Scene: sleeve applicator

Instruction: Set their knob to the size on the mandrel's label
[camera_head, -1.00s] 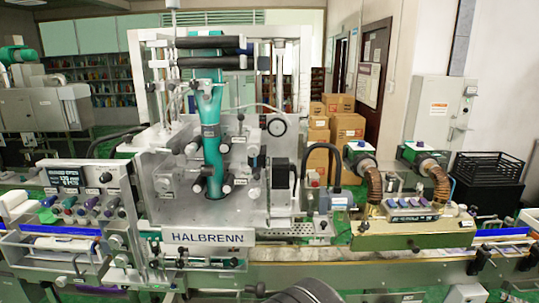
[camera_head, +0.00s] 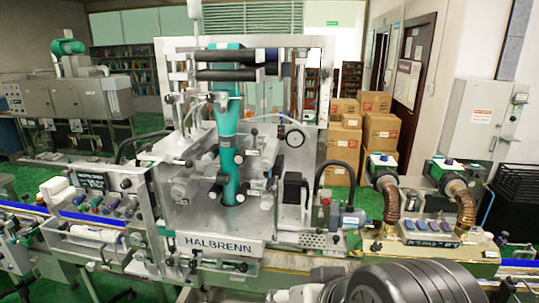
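The sleeve applicator, marked HALBRENN (camera_head: 217,243), stands in the middle. A teal sleeve film (camera_head: 227,125) runs down its centre, and a small pale label-like patch (camera_head: 238,160) shows on the lower tube; I cannot read it. The mandrel itself is not clearly distinguishable from the film. On the left, a control panel has a dark display (camera_head: 91,181) with blurred text and a black knob (camera_head: 126,184); its setting is too small to read. Several coloured knobs sit below it. Which knob is the size knob I cannot tell. My gripper is not in view.
A blue-edged conveyor (camera_head: 85,217) runs along the front left. A heat unit with brown hoses (camera_head: 390,205) stands at right. Cardboard boxes (camera_head: 380,130) are stacked behind. Dark rounded parts of my arm fill the bottom right. Green floor shows at lower left.

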